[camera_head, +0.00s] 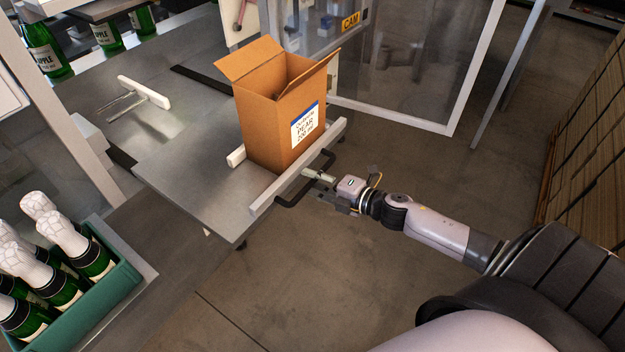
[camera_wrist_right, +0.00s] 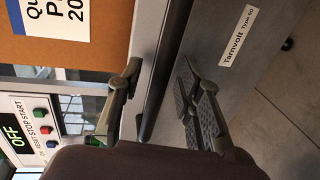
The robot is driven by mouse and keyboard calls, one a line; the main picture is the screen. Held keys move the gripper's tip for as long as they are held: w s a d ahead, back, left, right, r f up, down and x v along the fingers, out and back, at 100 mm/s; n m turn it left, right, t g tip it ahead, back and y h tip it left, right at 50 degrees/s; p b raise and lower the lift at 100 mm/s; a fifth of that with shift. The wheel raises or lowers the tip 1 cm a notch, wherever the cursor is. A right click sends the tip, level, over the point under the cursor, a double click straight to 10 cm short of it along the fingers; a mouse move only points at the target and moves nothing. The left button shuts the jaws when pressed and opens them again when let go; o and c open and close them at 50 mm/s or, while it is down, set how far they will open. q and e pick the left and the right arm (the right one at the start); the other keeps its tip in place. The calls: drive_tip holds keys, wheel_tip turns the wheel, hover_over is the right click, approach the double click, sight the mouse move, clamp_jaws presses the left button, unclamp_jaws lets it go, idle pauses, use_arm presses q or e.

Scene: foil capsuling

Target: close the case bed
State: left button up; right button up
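The case bed (camera_head: 190,175) is a flat metal plate that extends out from the machine. It has a pale front rail (camera_head: 268,198) and a black bar handle (camera_head: 289,204). An open cardboard box (camera_head: 265,125) with a pear label stands upright on it, behind the rail. My right gripper (camera_head: 320,179) is at the handle, on the outer side of the rail. In the right wrist view the dark handle bar (camera_wrist_right: 165,70) runs between the two spread fingers, with gaps visible on both sides. My left gripper is not in view.
A green crate (camera_head: 95,310) of foil-topped bottles stands at the lower left. More bottles (camera_head: 108,38) stand at the upper left. A glass-panelled guard (camera_head: 400,60) is behind the box, and stacked cartons (camera_head: 590,140) line the right. The floor before the bed is clear.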

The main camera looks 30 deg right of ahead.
drive_tip(key=shift+w+a, duration=0.1)
drive_tip(key=shift+w, duration=0.1)
drive_tip(key=shift+c, duration=0.5)
clamp_jaws()
idle(0.4)
